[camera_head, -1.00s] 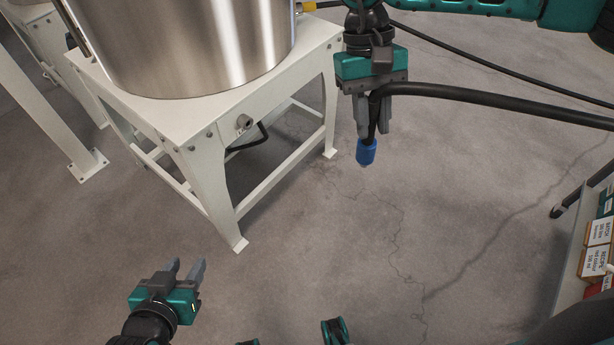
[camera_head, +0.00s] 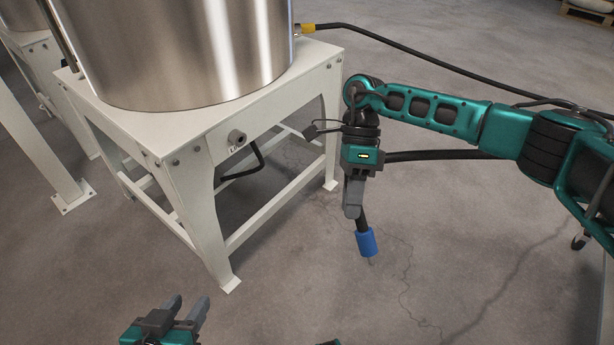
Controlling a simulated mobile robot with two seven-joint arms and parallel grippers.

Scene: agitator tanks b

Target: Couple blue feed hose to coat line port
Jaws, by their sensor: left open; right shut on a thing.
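The black feed hose ends in a blue coupling (camera_head: 366,242), which hangs tilted, pointing down, over the bare floor. My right gripper (camera_head: 353,205) is shut on the hose just above this blue end, to the right of the tank stand. A small round metal port (camera_head: 237,138) sits on the stand's front beam, with a small label beside it whose text I cannot read. The blue end is apart from the port, lower and to its right. My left gripper (camera_head: 188,312) is open and empty at the bottom left, partly cut off by the frame edge.
A steel tank (camera_head: 190,50) stands on the white stand (camera_head: 200,205). A yellow-ended black hose (camera_head: 308,28) joins near the tank's base and runs right behind my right arm. A bent black pipe (camera_head: 255,165) hangs under the beam. The floor between the grippers is clear.

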